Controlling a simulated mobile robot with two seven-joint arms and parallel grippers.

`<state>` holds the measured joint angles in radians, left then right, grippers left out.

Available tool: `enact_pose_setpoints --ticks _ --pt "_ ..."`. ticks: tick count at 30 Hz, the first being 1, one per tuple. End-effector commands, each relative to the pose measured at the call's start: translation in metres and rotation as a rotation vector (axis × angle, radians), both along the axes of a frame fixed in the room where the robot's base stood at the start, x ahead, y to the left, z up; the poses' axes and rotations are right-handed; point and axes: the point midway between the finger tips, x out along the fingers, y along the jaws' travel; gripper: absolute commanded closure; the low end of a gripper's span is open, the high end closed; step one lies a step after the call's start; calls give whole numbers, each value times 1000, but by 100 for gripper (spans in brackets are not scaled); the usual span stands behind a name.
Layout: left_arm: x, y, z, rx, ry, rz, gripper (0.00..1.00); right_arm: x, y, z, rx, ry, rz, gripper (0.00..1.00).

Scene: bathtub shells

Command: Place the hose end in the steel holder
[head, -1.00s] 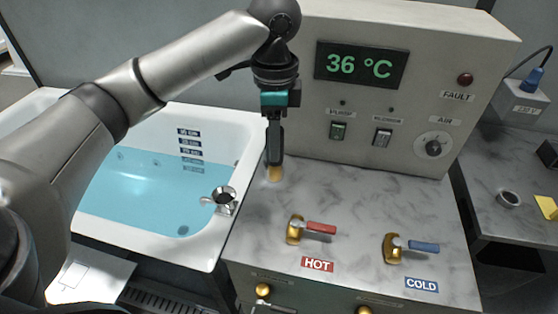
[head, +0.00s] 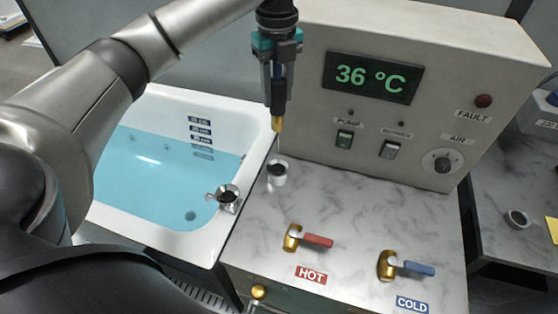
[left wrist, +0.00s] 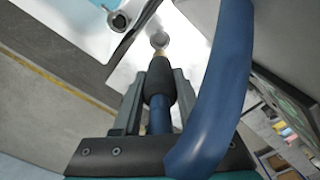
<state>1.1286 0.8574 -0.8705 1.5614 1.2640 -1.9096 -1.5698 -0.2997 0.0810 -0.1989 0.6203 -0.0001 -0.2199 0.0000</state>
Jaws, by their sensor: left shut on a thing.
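My left gripper (head: 276,92) is shut on the hose end (head: 278,124), a black grip with a brass tip pointing down. In the left wrist view the blue hose (left wrist: 213,85) loops back beside the fingers, and the brass tip (left wrist: 160,54) shows past them. A pale, open-topped cup (head: 278,176) stands on the marble counter below the tip, with a gap between. A steel holder (head: 228,197) with a round dark opening sits on the tub's right rim, left of and lower than the hose end. It also shows in the left wrist view (left wrist: 118,20). My right gripper is not in view.
The white bathtub (head: 228,130) with blue water is at the left. The control box (head: 440,100), showing 36 °C, stands behind the counter. The red hot lever (head: 318,240) and blue cold lever (head: 418,267) stand on the counter's front part.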

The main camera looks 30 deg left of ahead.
Motion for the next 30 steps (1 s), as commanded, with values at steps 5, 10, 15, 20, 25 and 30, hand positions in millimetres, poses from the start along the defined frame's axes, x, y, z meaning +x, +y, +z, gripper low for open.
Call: enact_pose_setpoints --ticks 5,10,15,20,25,30 --pt "-1 0 -52 1 5 1 100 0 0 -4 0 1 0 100" --pt "-2 0 -96 1 4 2 100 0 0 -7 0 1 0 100" --pt "-1 0 -126 1 1 1 100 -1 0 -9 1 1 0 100" --pt "0 0 -137 0 0 1 100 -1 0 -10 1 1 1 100" --pt "-1 -1 -157 0 1 2 100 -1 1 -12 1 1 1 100" --pt "-1 0 -178 1 -1 1 100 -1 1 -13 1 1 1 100"
